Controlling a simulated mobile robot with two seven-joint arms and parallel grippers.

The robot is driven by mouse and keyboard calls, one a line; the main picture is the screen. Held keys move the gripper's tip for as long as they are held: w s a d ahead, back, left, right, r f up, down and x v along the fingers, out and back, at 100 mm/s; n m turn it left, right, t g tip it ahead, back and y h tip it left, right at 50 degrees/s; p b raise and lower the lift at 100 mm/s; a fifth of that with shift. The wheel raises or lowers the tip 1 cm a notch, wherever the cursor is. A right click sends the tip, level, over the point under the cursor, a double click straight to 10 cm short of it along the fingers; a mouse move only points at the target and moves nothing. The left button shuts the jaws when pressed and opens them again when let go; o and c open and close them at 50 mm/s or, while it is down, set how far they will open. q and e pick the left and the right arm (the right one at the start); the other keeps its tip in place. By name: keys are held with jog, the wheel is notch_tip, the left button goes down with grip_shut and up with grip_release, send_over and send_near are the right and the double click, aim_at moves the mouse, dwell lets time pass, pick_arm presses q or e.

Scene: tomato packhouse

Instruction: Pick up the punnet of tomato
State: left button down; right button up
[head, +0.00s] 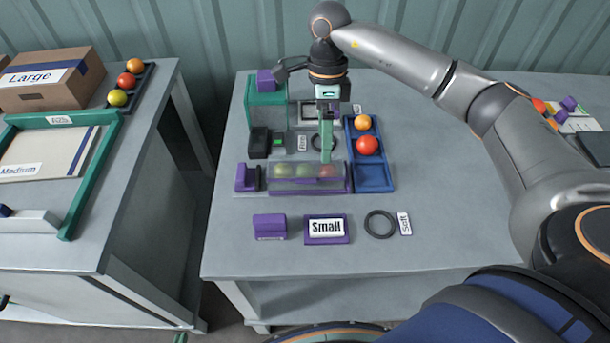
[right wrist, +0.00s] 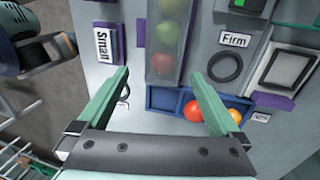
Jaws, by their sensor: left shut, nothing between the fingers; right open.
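The punnet (head: 310,186) is a long clear tray with two green tomatoes and one red tomato in a row. It lies at the front middle of the table and also shows in the right wrist view (right wrist: 165,82). My right gripper (head: 326,158) points down at the punnet's red-tomato end. In the right wrist view its open fingers (right wrist: 160,78) lie either side of that end. I cannot tell whether they are above it or around it. My left gripper (head: 180,338) shows only as a green tip at the bottom edge, shut and empty.
A blue tray (head: 374,184) holding orange and red tomatoes stands right beside the punnet. A purple block (head: 246,177) is at the punnet's left end. The Small sign (head: 326,229) and a black ring (head: 381,224) lie in front.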

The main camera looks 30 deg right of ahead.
aim_at(306, 176)
jog(key=x, duration=0.7)
jog(key=shift+w+d+f+p, duration=0.1)
jog(key=shift+d+f+p, duration=0.2)
jog(key=shift+d+p, duration=0.05)
jog(key=shift+c, duration=0.2)
jog(key=c, duration=1.2)
